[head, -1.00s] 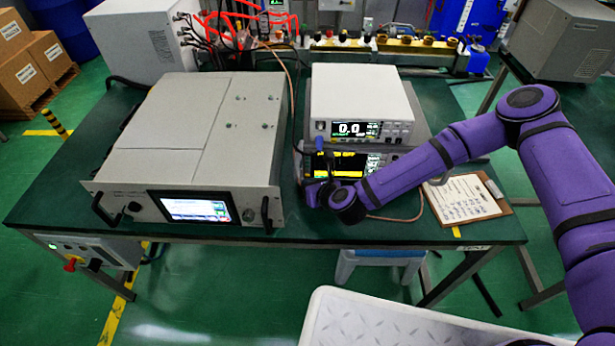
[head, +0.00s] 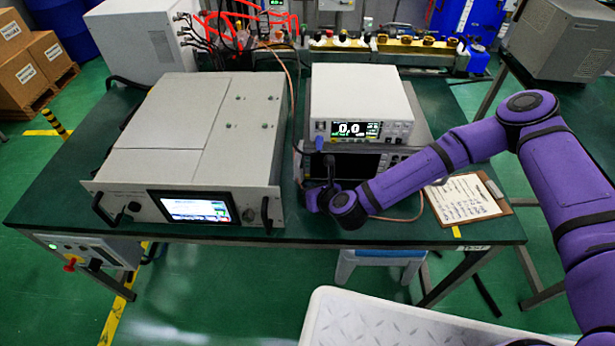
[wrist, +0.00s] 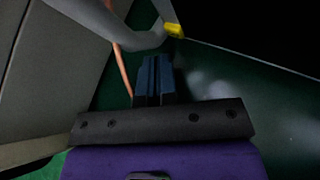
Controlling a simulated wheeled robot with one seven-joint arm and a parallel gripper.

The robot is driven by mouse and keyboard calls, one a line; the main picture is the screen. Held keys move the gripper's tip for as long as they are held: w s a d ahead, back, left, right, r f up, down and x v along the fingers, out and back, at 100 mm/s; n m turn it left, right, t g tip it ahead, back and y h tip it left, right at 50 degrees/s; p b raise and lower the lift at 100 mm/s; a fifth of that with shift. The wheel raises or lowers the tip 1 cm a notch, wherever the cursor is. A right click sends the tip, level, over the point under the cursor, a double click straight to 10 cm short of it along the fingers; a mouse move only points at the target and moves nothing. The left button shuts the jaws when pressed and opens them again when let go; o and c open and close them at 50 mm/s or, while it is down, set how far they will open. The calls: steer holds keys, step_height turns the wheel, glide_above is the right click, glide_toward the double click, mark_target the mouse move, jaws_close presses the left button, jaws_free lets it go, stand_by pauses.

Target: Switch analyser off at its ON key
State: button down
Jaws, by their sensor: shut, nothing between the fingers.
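The analyser (head: 366,165) is the lower unit of the stack right of centre, beneath a white meter. Its screen is dark in the head view. My gripper (head: 309,187) is low at the analyser's front left corner, partly hidden by my wrist. In the wrist view its two dark blue fingers (wrist: 153,62) are together, with nothing between them. A grey curved bar (wrist: 135,38) with a yellow end lies just beyond the fingertips. The ON key is not distinguishable, and I cannot tell whether the fingertips touch anything.
The white meter (head: 358,104) above still reads 0.0. A large grey unit (head: 200,130) with front handles stands close on the left. A copper-coloured cable (wrist: 124,72) runs beside my fingers. A clipboard (head: 466,199) lies to the right on the green table.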

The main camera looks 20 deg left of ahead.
steer(key=shift+s+d, duration=0.2)
steer(key=shift+s, duration=0.6)
steer(key=shift+s+d, duration=0.2)
steer(key=shift+s, duration=0.6)
steer(key=shift+s+d, duration=0.2)
steer(key=shift+s, duration=0.6)
